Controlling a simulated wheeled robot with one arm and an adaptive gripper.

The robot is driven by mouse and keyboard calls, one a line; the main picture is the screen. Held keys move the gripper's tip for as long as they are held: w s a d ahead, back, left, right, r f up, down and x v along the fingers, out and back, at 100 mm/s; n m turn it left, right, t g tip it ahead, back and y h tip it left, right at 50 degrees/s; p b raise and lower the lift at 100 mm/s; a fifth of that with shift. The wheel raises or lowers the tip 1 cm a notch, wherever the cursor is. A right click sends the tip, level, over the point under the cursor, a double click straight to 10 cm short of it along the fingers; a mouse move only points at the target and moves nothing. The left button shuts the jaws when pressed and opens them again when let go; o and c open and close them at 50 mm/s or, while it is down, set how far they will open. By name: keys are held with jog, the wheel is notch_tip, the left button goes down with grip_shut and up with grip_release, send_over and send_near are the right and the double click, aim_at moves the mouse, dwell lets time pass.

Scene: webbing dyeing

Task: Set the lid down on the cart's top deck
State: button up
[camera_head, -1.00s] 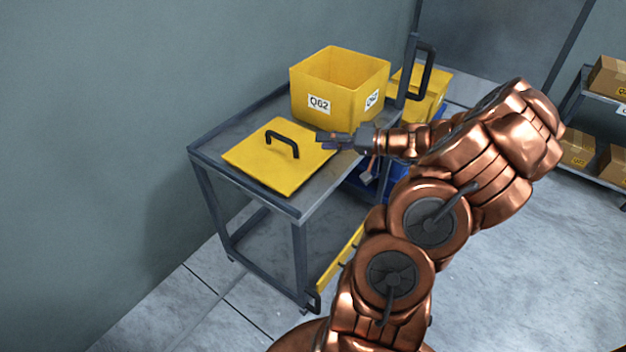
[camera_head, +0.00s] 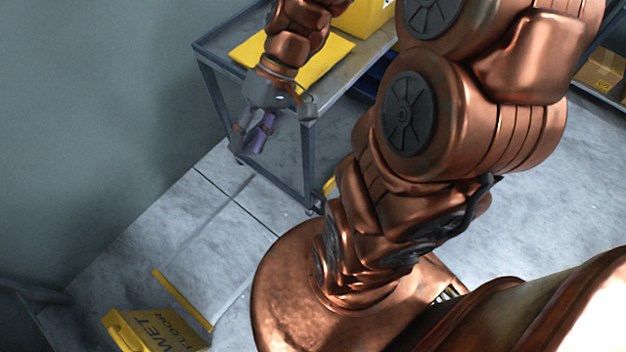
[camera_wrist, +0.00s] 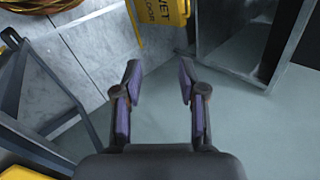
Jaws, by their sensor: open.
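The yellow lid (camera_head: 325,62) lies flat on the cart's grey top deck (camera_head: 352,70). My forearm covers part of it, and its handle is hidden in the head view. My gripper (camera_head: 248,137) is open and empty, pointing down beyond the cart's near left edge, apart from the lid. In the wrist view my gripper (camera_wrist: 158,85) has its two fingers spread wide with only wall and floor behind them. A yellow corner (camera_wrist: 20,172), probably the lid, shows at the lower left there.
A yellow bin (camera_head: 365,16) stands on the deck behind the lid, partly cut off. A yellow wet floor sign (camera_head: 155,328) is on the floor near the wall, also seen in the wrist view (camera_wrist: 160,14). The floor between cart and sign is clear.

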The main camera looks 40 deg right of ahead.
jog(key=s+d+g+h, duration=0.1)
jog(key=s+d+h, duration=0.2)
jog(key=s+h, duration=0.4)
jog(key=s, duration=0.7)
jog(key=shift+d+f+m+g+h, duration=0.2)
jog(key=shift+m+g+h, duration=0.1)
jog(key=shift+h, duration=0.1)
notch_tip(320, 180, up, 16)
jog(key=w+t+p, duration=0.1)
jog(key=p, duration=1.3)
jog(key=shift+p, duration=0.4)
